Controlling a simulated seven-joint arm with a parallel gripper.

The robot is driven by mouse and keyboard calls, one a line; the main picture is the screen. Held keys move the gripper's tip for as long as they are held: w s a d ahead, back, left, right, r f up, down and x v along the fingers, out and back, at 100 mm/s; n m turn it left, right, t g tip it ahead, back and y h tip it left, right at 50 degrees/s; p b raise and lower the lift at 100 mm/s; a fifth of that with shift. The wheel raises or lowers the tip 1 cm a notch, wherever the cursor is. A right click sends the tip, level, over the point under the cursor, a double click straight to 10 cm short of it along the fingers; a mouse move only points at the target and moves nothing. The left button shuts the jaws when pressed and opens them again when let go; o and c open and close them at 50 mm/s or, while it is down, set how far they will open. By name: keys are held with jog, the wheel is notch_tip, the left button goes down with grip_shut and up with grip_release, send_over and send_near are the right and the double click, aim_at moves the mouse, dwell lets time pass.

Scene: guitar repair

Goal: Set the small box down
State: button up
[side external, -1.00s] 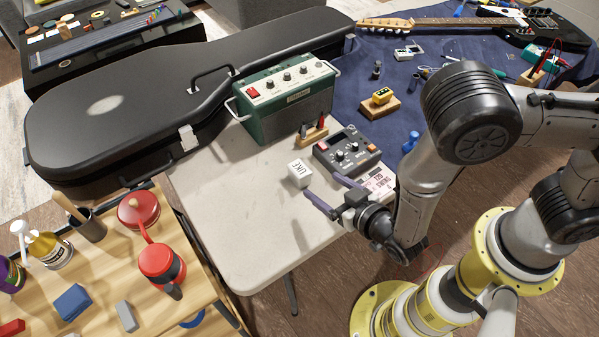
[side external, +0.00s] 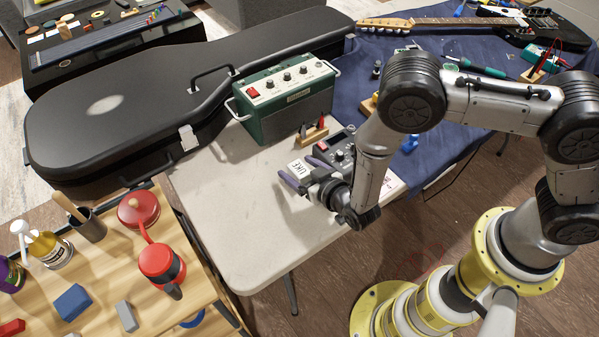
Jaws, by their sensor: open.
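The small white box (side external: 298,168), lettered "UKE", sits on the pale table (side external: 238,215), in front of the green amplifier. My gripper (side external: 302,171) is open and low over the table, its two purple-grey fingers right at the box. One finger is at the box's near left and the other at its right, and they cover part of it. I cannot tell whether either finger touches the box.
A dark pedal unit with knobs (side external: 340,148) stands right behind my gripper, partly hidden by my arm. A small wooden block with tools (side external: 312,135) and the green amplifier (side external: 285,100) are behind the box. A black guitar case (side external: 120,120) lies at left. The table's front left is clear.

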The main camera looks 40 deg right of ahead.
grip_shut()
dwell(0.3)
